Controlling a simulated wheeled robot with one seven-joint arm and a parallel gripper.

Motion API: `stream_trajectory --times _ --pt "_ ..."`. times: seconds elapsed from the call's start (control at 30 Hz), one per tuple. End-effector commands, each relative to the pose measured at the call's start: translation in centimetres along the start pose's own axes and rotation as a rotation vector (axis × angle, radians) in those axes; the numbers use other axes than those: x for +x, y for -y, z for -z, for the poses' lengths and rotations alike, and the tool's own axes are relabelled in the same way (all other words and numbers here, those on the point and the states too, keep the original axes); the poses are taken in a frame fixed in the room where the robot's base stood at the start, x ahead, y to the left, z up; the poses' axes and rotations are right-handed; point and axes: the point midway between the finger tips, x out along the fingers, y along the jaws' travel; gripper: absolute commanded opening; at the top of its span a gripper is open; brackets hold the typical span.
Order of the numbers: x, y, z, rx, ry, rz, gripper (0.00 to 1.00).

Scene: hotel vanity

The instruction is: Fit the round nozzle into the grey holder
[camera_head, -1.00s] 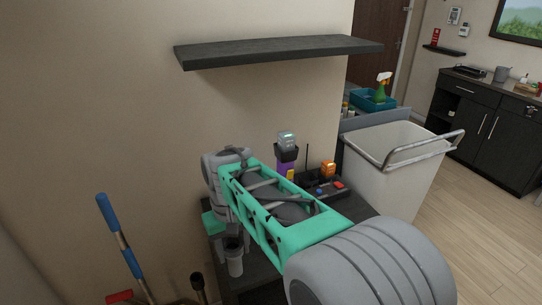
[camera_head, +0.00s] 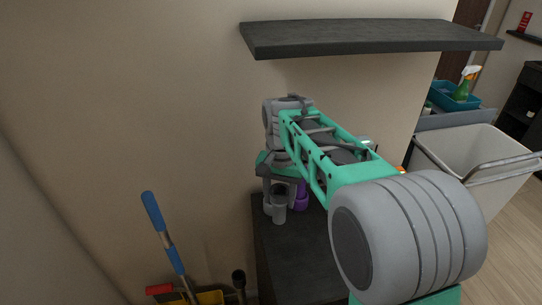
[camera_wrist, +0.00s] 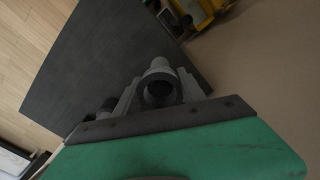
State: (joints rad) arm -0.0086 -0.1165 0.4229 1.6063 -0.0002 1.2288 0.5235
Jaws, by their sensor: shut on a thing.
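My gripper (camera_head: 277,190) is above the back left of the dark cabinet top. It is shut on the round nozzle (camera_head: 279,208), a grey cylinder that hangs below the fingers. The wrist view shows the nozzle (camera_wrist: 159,70) between the two grey fingers, its dark round opening facing the camera. The nozzle looks clear of the surface, though the exact gap is hard to judge. I cannot pick out the grey holder in either view; my arm covers much of the cabinet top's right side.
A purple object (camera_head: 301,196) shows just right of the nozzle, partly hidden. A dark shelf (camera_head: 370,38) juts from the wall above my arm. The front of the cabinet top (camera_head: 290,250) is bare. A blue-handled pole (camera_head: 162,235) leans at left; a pale bin (camera_head: 465,160) stands right.

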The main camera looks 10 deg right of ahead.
Motion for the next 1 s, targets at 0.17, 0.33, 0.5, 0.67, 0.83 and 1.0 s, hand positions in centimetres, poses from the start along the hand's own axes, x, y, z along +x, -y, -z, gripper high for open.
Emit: stream_trajectory --times 0.17,0.33,0.5,0.67,0.83,1.0 --pt "-2.0 1.8 4.6 0.532 0.002 -0.002 0.06" --pt "-2.9 3.7 7.8 0.973 0.001 -0.002 0.06" --pt "-3.2 4.5 9.2 1.197 0.001 -0.002 0.06" --pt "-2.7 4.7 9.4 1.230 0.000 -0.001 0.06" --pt "-1.4 4.7 9.3 1.227 0.001 -0.002 0.06" --pt "0.1 4.7 9.3 1.226 0.001 -0.001 0.06"
